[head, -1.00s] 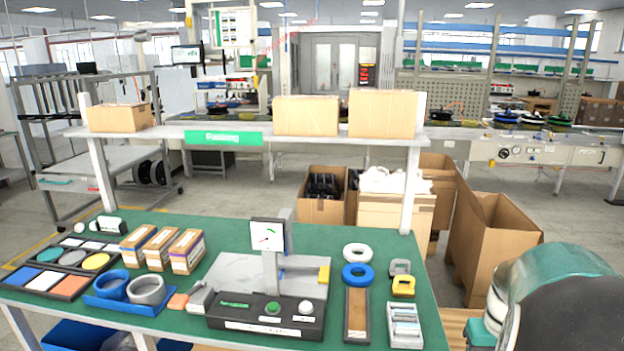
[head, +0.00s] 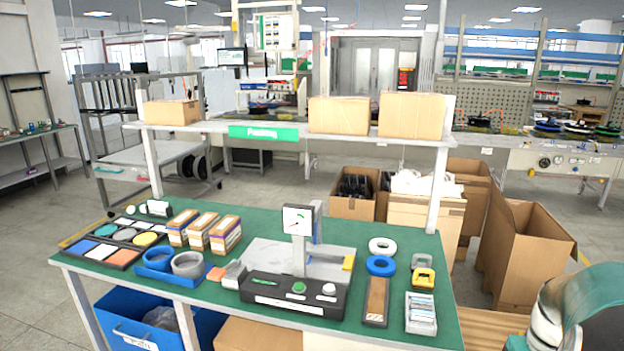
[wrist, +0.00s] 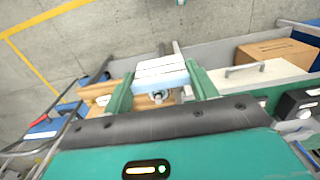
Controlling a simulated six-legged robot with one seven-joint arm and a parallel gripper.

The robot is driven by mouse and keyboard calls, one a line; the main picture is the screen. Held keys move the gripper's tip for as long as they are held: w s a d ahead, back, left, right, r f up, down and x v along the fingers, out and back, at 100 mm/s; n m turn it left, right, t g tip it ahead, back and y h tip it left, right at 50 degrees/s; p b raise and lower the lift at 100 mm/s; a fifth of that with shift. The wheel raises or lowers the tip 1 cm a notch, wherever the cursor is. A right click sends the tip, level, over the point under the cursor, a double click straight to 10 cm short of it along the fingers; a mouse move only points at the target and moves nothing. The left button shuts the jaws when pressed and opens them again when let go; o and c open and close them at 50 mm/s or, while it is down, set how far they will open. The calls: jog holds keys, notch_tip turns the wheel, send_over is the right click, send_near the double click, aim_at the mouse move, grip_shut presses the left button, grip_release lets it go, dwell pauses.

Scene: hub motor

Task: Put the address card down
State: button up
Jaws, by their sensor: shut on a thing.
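In the wrist view my gripper (wrist: 160,90) has its two green fingers closed on a white, flat-faced piece with a pale blue edge, which I take to be the address card (wrist: 160,68). It sits between the fingertips, out over the grey floor. Any writing on it is too small to read. In the head view only part of my teal and dark arm shows at the lower right. The gripper and the held card are out of that view. The green-topped bench (head: 375,338) stands ahead in the head view.
On the bench are a scale (head: 298,222), small cartons (head: 226,236), tape rolls (head: 382,246), a blue tray (head: 170,276) and a white holder (head: 421,313). An open carton (head: 527,250) stands on the floor at right. Bare green bench shows around the scale.

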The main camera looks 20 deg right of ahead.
jog(key=shift+f, duration=0.1)
jog(key=w+a+f+n, duration=0.2)
jog(key=w+a+f, duration=0.3)
jog(key=w, duration=0.5)
jog(key=w+a+f+n, duration=0.1)
jog(key=w+a+f, duration=0.4)
jog(key=w, duration=0.5)
jog(key=w+a+f+n, duration=0.1)
jog(key=w+a+f, duration=0.3)
jog(key=a, duration=0.4)
jog(key=w+a+f+n, duration=0.1)
jog(key=w+a+f, duration=0.2)
jog(key=a, duration=0.5)
jog(key=w+a+f+n, duration=0.1)
jog(key=w+a+f, duration=0.3)
jog(key=a, duration=0.4)
jog(key=shift+w+a+f, duration=0.25)
jog(key=shift+w+f, duration=0.05)
jog(key=shift+f, duration=0.05)
